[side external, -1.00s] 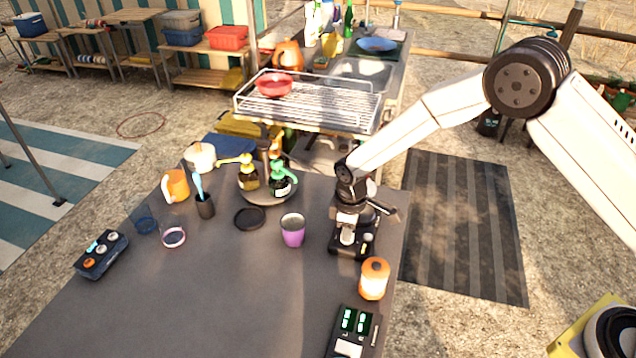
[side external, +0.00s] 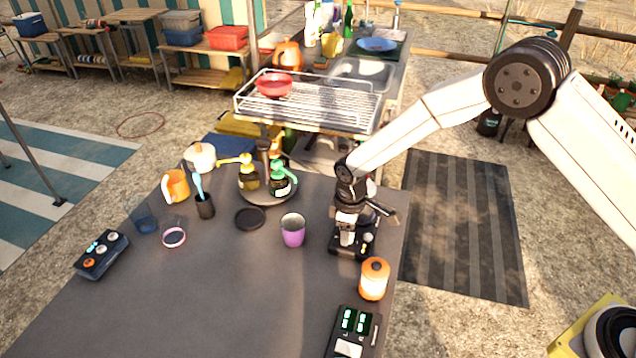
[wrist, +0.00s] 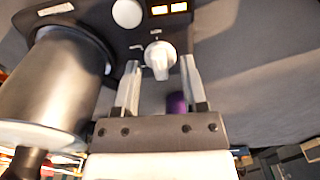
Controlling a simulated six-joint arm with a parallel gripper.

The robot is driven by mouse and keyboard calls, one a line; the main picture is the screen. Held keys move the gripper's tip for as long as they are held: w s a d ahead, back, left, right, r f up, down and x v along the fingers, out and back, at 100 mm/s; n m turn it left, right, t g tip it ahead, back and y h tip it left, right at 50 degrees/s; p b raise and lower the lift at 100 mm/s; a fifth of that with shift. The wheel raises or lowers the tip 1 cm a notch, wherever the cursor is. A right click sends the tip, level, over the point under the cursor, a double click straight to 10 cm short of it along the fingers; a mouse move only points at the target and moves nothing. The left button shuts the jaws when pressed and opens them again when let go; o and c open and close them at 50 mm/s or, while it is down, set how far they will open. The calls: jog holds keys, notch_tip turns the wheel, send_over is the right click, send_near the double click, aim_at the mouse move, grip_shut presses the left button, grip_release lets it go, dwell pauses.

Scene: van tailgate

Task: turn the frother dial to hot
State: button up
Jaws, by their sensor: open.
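The frother is a dark unit (side external: 338,246) near the right edge of the grey table, partly hidden behind my gripper in the side view. In the wrist view its dark panel (wrist: 205,12) carries a white dial (wrist: 160,58) with a raised grip bar. My gripper (wrist: 160,66) is open, with one finger on each side of the dial. Gaps show between fingers and dial, though I cannot tell their depth. The dial's labels are too blurred to read. A metal jug (wrist: 60,85) stands at the left in the wrist view.
An orange lit canister (side external: 374,280) and a black scale with green digits (side external: 350,335) stand in front of the frother. A purple cup (side external: 293,231) is to its left. A round tray with pump bottles (side external: 265,190) stands behind. The table's front middle is clear.

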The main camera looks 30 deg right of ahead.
aim_at(351, 233)
jog(key=shift+r, duration=0.1)
jog(key=shift+r, duration=3.8)
jog(key=shift+d+r, duration=0.1)
jog(key=shift+s+d+r, duration=0.15)
jog(key=shift+d+r, duration=0.05)
jog(key=shift+d, duration=0.05)
jog(key=s+d+r+m+t, duration=0.1)
jog(key=s+d+r+m, duration=0.2)
jog(key=s+d, duration=0.4)
jog(key=s+d+r+m+t, duration=0.1)
jog(key=s+d+r+m, duration=0.2)
jog(key=s, duration=1)
jog(key=d+m, duration=0.2)
jog(key=d, duration=0.2)
jog(key=shift+d+r+m+t, duration=0.25)
jog(key=shift+r+m+t, duration=0.05)
jog(key=shift+r+m, duration=0.1)
jog(key=shift+w, duration=0.1)
